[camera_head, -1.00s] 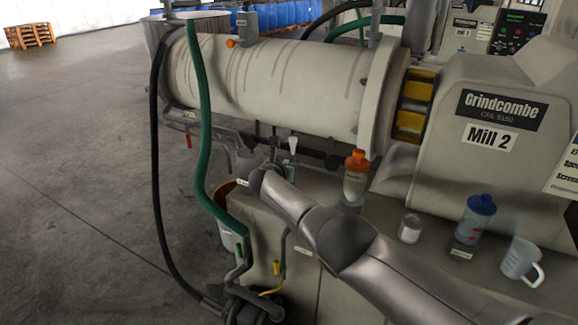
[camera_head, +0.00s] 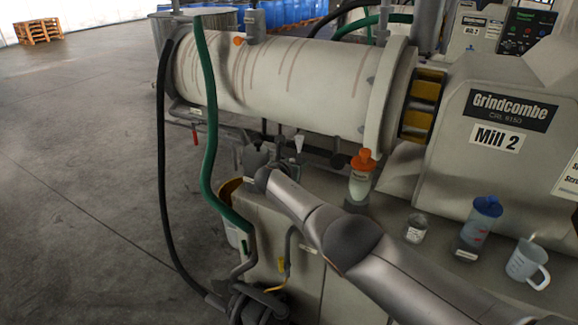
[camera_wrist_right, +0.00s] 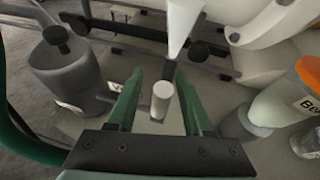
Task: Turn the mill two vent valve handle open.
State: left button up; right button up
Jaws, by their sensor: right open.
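The Mill 2 machine (camera_head: 495,115) fills the right of the head view, with its pale horizontal drum (camera_head: 280,80) to the left. My right gripper (camera_wrist_right: 163,82) is open, with its two green fingers showing in the right wrist view. A small white cylindrical piece (camera_wrist_right: 162,98) stands between the fingers, with visible gaps to both. Above it is a white tapered piece (camera_wrist_right: 184,28), which also shows in the head view (camera_head: 299,143). I cannot tell which part is the vent valve handle. In the head view my right arm hides the fingers. My left gripper is out of view.
A grey pot (camera_wrist_right: 68,75) is left of the fingers. An orange-capped bottle (camera_head: 361,178) stands to the right. A small jar (camera_head: 416,228), a blue-capped container (camera_head: 480,222) and a white jug (camera_head: 527,263) are farther right. A green hose (camera_head: 210,130) hangs at left.

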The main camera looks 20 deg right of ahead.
jog(key=shift+s+a+r+p, duration=0.65)
jog(key=shift+s+r+p, duration=0.2)
jog(key=shift+p, duration=1.5)
jog(key=shift+s+a+f+b, duration=0.1)
jog(key=shift+a+f+b, duration=0.05)
jog(key=shift+f+b, duration=0.25)
jog(key=shift+s+a+r, duration=0.2)
jog(key=shift+s+a, duration=0.05)
jog(key=shift+a, duration=0.05)
jog(key=v, duration=0.8)
jog(key=shift+s+r+p, duration=0.25)
jog(key=shift+s+p, duration=0.1)
jog(key=shift+p, duration=0.1)
jog(key=shift+a+f, duration=0.1)
jog(key=shift+a, duration=0.1)
